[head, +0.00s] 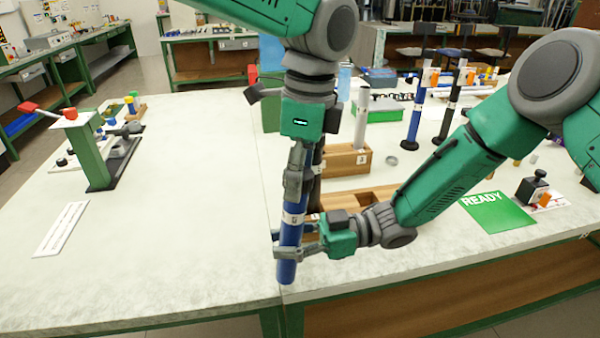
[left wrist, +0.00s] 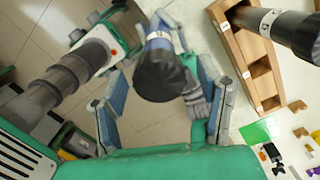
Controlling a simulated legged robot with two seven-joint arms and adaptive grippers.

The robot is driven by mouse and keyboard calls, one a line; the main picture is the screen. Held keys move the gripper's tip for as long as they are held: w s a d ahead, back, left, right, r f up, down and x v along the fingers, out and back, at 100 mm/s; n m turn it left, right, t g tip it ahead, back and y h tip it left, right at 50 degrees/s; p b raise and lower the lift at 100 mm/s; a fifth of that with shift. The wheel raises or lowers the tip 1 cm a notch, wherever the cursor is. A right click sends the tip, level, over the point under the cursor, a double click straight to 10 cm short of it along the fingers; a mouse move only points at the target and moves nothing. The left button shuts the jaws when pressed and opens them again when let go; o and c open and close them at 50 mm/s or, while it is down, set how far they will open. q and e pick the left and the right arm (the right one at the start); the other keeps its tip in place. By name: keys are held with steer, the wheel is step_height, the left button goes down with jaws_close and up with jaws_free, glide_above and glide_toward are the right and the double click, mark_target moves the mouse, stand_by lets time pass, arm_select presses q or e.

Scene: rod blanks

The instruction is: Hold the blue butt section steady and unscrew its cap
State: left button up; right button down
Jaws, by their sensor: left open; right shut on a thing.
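The blue butt section (head: 289,236) stands nearly upright, slightly tilted, near the table's front edge, with a white label band. My right gripper (head: 284,246) is shut around its lower part. My left gripper (head: 297,190) is above, pointing down, its fingers open on either side of the section's upper end. In the left wrist view the black cap (left wrist: 161,80) on the section's end sits between the open fingers, with gaps on both sides. In the head view the cap is hidden by my left gripper.
A wooden rack (head: 348,160) and a grey rod (head: 362,118) stand behind. Another dark rod (left wrist: 285,28) stands close beside the section. A green READY mat (head: 497,212) lies at right. The table at left is mostly clear, with a white strip (head: 61,229) and a green stand (head: 87,150).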

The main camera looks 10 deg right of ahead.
arm_select(q)
steer(key=r, duration=0.4)
steer(key=shift+d+r, duration=0.2)
steer(key=shift+r, duration=0.05)
steer(key=shift+c, duration=0.4)
steer(key=r+m, duration=0.1)
steer(key=m, duration=0.1)
steer(key=r+m, duration=0.1)
steer(key=r, duration=0.1)
steer(key=shift+d+m, duration=0.35)
steer(key=shift+m, duration=0.05)
steer(key=shift+a, duration=0.1)
steer(key=f, duration=0.7)
steer(key=shift+a+f, duration=0.3)
steer(key=shift+a, duration=0.1)
steer(key=c, duration=1.2)
steer(key=n, duration=0.2)
steer(key=shift+n, duration=0.4)
steer(key=n, duration=0.3)
steer(key=shift+d, duration=0.15)
